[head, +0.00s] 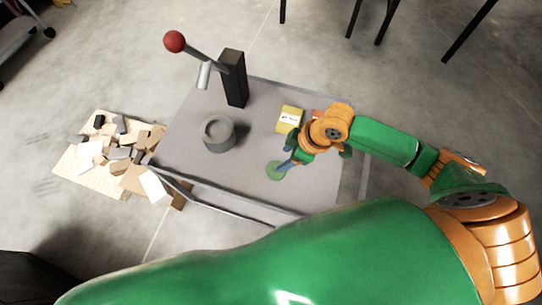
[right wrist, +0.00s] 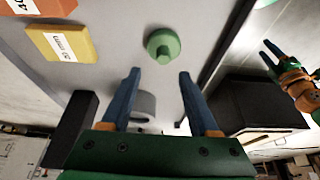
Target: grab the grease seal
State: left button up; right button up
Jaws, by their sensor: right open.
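A flat green disc (head: 275,171), which looks to be the grease seal, lies on the grey bench top (head: 185,135) near its front edge. In the right wrist view it is a round green piece (right wrist: 163,45) with a raised middle. My right gripper (head: 284,162) is right over or beside it in the head view. In the right wrist view my right gripper's blue fingers (right wrist: 158,75) are open and empty, with the disc beyond the tips, between their lines. My left gripper (right wrist: 267,50) shows small at the right of the wrist view; its opening is unclear.
A grey ring (head: 218,133) stands left of the disc. Behind it is a black post (head: 234,78) with a red-knobbed lever (head: 175,42). A yellow labelled block (head: 290,119) and an orange one (right wrist: 18,7) lie beyond my right gripper. Wood scraps (head: 115,150) lie left.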

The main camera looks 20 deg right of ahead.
aim_at(272, 173)
jog(key=x, duration=0.2)
jog(key=s+b+x, duration=0.1)
jog(key=x, duration=0.2)
jog(key=shift+f, duration=0.4)
jog(key=shift+w+a+f, duration=0.15)
jog(key=shift+w+f, duration=0.15)
jog(key=shift+s+r, duration=0.1)
grip_shut()
